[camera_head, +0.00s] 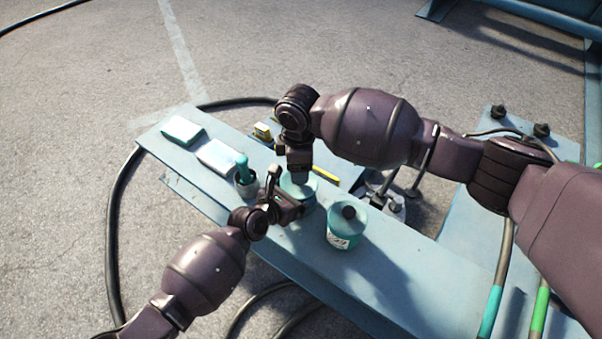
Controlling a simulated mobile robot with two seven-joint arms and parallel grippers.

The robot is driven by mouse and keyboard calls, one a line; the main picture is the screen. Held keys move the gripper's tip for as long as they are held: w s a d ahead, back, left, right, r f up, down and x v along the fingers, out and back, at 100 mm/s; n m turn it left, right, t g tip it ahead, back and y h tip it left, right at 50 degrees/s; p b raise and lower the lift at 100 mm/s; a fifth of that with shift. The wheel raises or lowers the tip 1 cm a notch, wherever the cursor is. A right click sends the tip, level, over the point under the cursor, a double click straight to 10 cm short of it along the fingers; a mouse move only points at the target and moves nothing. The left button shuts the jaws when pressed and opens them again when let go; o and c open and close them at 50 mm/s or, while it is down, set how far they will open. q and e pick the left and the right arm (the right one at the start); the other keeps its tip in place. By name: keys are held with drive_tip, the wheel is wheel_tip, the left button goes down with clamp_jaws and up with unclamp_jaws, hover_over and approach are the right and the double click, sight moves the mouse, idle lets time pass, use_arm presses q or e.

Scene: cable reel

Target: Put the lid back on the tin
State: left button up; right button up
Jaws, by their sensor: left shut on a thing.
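A round teal tin (311,207) stands on the blue bench, partly hidden by my grippers. My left gripper (294,207) reaches in from the lower left and is shut on its side. My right gripper (300,180) points down from above at its teal top. Its fingertips are too small and hidden to tell whether it holds a lid there. I cannot tell whether a lid sits on this tin. A second teal round container (343,231), with a dark knob on top and a white label, stands upright to the right, apart from both grippers.
On the bench (395,285), a dark cup (246,188) holding a teal-handled item stands left of the grippers. A white box (218,157) and a teal-topped box (182,130) lie farther left. A yellow item (262,131) is behind. Black cable (113,240) loops on the floor.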

wheel_tip(320, 180, up, 6)
drive_tip(key=shift+r, duration=0.15)
drive_tip(key=shift+d, duration=0.1)
use_arm(q)
drive_tip(key=o, duration=1)
drive_tip(key=shift+s, duration=0.1)
drive_tip(key=p+v, duration=0.3)
drive_tip(key=v, duration=0.7)
drive_tip(key=shift+s+a+r, duration=0.2)
drive_tip(key=shift+s+a, duration=0.05)
use_arm(e)
wheel_tip(320, 180, up, 10)
drive_tip(key=w+t, duration=0.1)
drive_tip(key=shift+r, duration=0.15)
drive_tip(key=shift+w, duration=0.1)
